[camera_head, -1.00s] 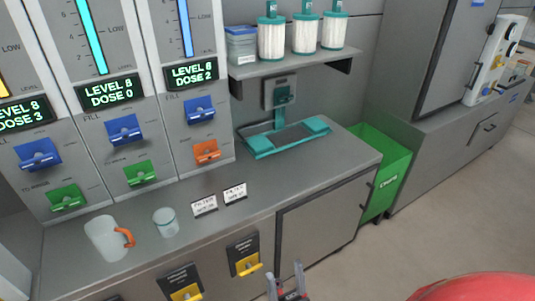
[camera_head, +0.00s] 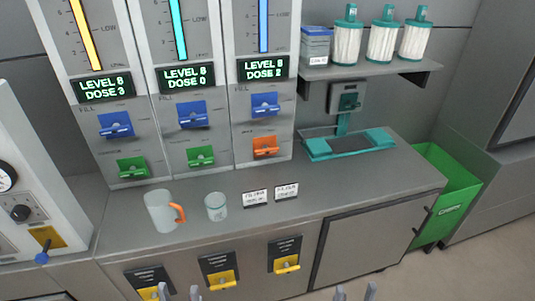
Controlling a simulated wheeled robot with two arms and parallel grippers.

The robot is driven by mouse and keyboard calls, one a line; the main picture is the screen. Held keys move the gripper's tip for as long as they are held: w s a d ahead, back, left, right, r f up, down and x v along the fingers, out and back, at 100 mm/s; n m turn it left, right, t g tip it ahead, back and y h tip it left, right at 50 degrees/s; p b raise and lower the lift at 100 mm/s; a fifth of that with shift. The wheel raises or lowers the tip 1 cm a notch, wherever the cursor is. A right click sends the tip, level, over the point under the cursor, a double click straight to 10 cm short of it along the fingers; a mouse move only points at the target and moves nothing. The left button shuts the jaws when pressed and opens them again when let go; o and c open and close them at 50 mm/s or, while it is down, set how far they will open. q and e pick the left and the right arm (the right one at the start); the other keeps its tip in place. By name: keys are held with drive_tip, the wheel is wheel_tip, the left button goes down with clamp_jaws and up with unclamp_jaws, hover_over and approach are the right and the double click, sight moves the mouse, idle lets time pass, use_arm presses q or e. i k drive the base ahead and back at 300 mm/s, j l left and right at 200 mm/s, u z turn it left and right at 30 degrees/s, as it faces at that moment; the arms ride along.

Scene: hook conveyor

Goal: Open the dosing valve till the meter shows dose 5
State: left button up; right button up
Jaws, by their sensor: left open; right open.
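Three metering columns stand side by side. The left meter (camera_head: 105,88) reads level 8, dose 3. The middle meter (camera_head: 186,77) reads level 8, dose 0. The right meter (camera_head: 263,68) reads level 8, dose 2. Each column has a blue fill handle (camera_head: 115,125) above a lower handle: the left (camera_head: 132,168) and middle (camera_head: 200,157) ones green, the right (camera_head: 265,147) orange. I cannot tell which is the dosing valve. My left gripper (camera_head: 179,292) and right gripper (camera_head: 355,292) show only fingertips at the bottom edge, open, empty and far from the handles.
A white mug (camera_head: 159,212) with an orange handle and a clear cup (camera_head: 216,207) stand on the counter (camera_head: 330,195) below the columns. Yellow handles (camera_head: 220,281) stick out from the counter front. A green bin (camera_head: 450,185) is at right, a gauge panel (camera_head: 25,190) at left.

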sight(266, 150)
drive_tip(key=i+l, duration=0.1)
drive_tip(key=l, duration=1.5)
drive_tip(key=i+l, duration=0.15)
drive_tip(key=l, duration=0.65)
